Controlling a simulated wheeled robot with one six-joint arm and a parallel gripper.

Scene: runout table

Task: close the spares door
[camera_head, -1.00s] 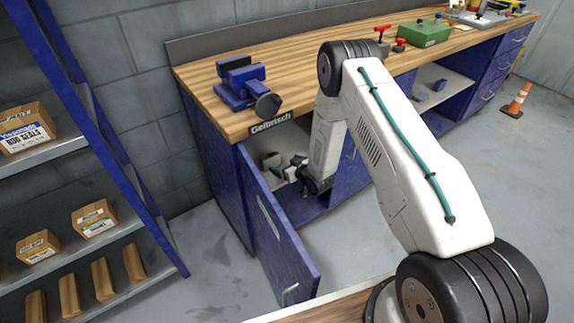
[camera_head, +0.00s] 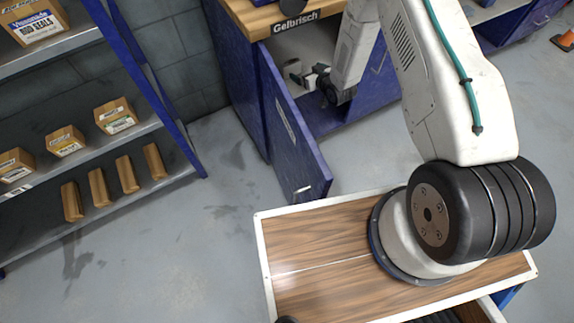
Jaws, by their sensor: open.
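The spares door (camera_head: 295,140) is a blue cabinet door that stands wide open, swung out from the front of the blue workbench. A pale label strip runs along its face, and a small handle (camera_head: 303,189) sits near its free lower end. My gripper (camera_head: 308,77) is in front of the cabinet opening, to the right of the door and apart from it as far as I can see. It points left and looks open and empty, but its fingers are small and dim here.
Blue-framed shelving (camera_head: 140,128) with boxes stands at the left. My wood-topped base is in the foreground. Bare floor (camera_head: 215,235) lies between the shelving and the door.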

